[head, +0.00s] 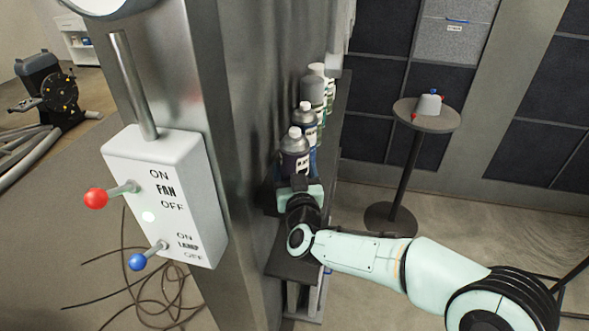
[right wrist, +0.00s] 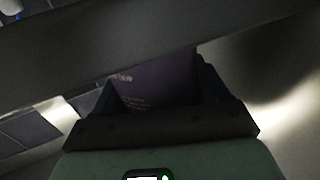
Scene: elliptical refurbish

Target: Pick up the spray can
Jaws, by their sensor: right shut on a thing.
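The spray can (head: 294,158) is dark, with pale label text and a light grey cap. It stands upright as the nearest of a row on the narrow shelf (head: 288,262) behind the metal post. My right gripper (head: 299,184) is at the lower part of the can and shut on it. In the right wrist view the can's dark purple side (right wrist: 160,85) shows between the fingers. The can's base is hidden behind the gripper, so I cannot tell whether it touches the shelf. My left gripper is out of view.
Several more bottles and cans (head: 313,92) stand close behind the can. A metal post with a white switch box (head: 165,195) and red and blue levers stands at left. A small round table (head: 427,115) stands at back right.

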